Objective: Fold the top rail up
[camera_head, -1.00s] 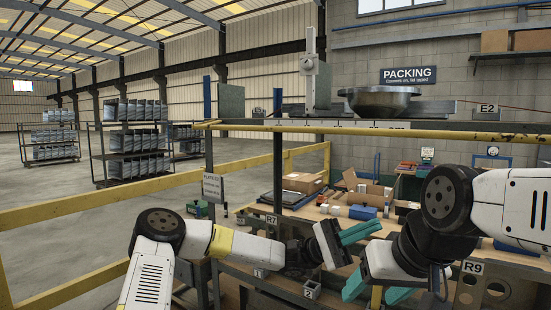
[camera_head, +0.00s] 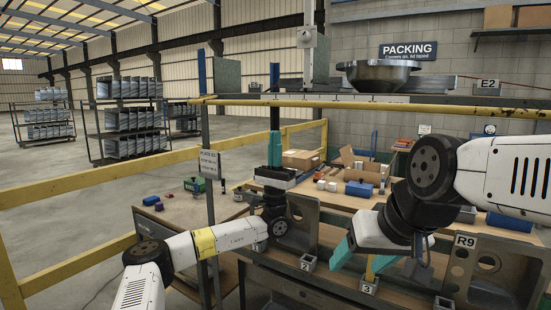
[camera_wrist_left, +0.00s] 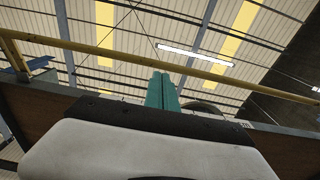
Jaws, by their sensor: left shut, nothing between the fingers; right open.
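The yellow top rail (camera_head: 400,104) runs level across the front of the rack, from its left post to the right edge of the head view. It also crosses the left wrist view (camera_wrist_left: 225,78). My left gripper (camera_head: 275,138) points upward with its teal fingers together and empty. In the left wrist view its fingertips (camera_wrist_left: 161,76) reach close to the rail; I cannot tell whether they touch it. My right gripper (camera_head: 362,258) is low at the centre right, open, with its teal fingers apart, partly hidden by its own wrist.
A metal bowl (camera_head: 378,75) stands on the ledge behind the rail. Grey plates, one labelled R9 (camera_head: 488,265), stand on the lower rack. A bench (camera_head: 175,212) and open cartons (camera_head: 360,172) lie beyond. A sign (camera_head: 209,163) hangs left of my left gripper.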

